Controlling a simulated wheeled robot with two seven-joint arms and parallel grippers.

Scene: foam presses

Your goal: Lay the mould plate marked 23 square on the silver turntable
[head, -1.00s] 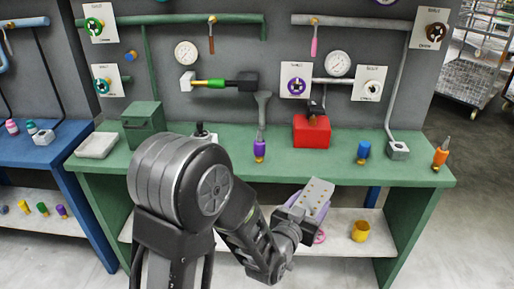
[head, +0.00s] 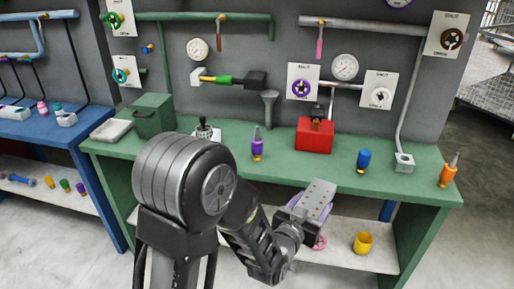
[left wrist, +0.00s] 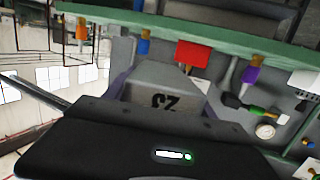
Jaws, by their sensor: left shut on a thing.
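A grey mould plate (head: 319,197) with rows of small dots on its face is held in my left gripper (head: 304,209), out in front of the green bench. In the left wrist view the plate (left wrist: 160,84) shows a dark mark that reads as 23 upside down. My left gripper is shut on it, with purple finger parts along its sides. My right gripper is not in view. I cannot make out a silver turntable in these frames.
The green bench (head: 285,168) carries a red box (head: 314,136), a purple bottle (head: 257,149), a blue bottle (head: 363,161) and an orange bottle (head: 449,172). A yellow cup (head: 362,243) stands on its lower shelf. A blue bench (head: 60,130) stands at left.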

